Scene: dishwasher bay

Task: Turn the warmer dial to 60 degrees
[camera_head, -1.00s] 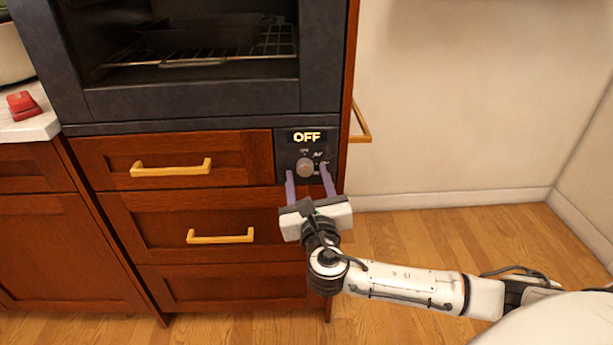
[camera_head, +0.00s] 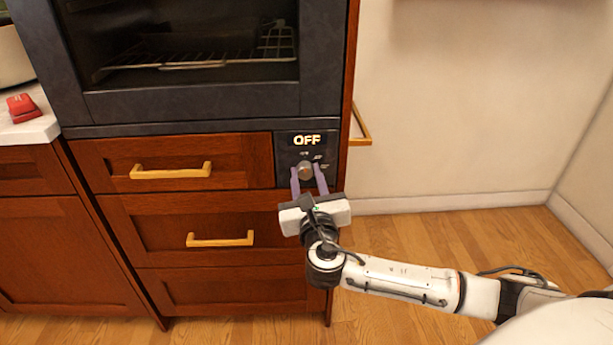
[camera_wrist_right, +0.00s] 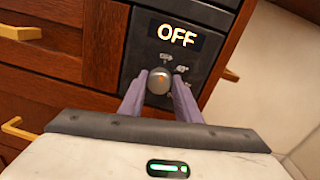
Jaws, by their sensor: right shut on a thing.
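The warmer dial (camera_head: 305,170) is a round grey knob on the dark control panel (camera_head: 290,147) below the warmer's glass. It also shows in the right wrist view (camera_wrist_right: 158,81), with a small orange mark on its face. The display (camera_head: 307,140) above it reads OFF. My right gripper (camera_head: 308,174) has its two purple fingers on either side of the dial, shut on it. In the right wrist view the fingers (camera_wrist_right: 160,88) flank the knob closely from below. Small markings around the dial are too small to read. My left gripper is not in view.
The warmer (camera_head: 200,105) has a dark frame and a wire rack inside. Wooden drawers with brass handles (camera_head: 171,170) stand left of and below the panel. A brass handle (camera_head: 362,138) sticks out at the cabinet's right side. Floor and wall at the right are clear.

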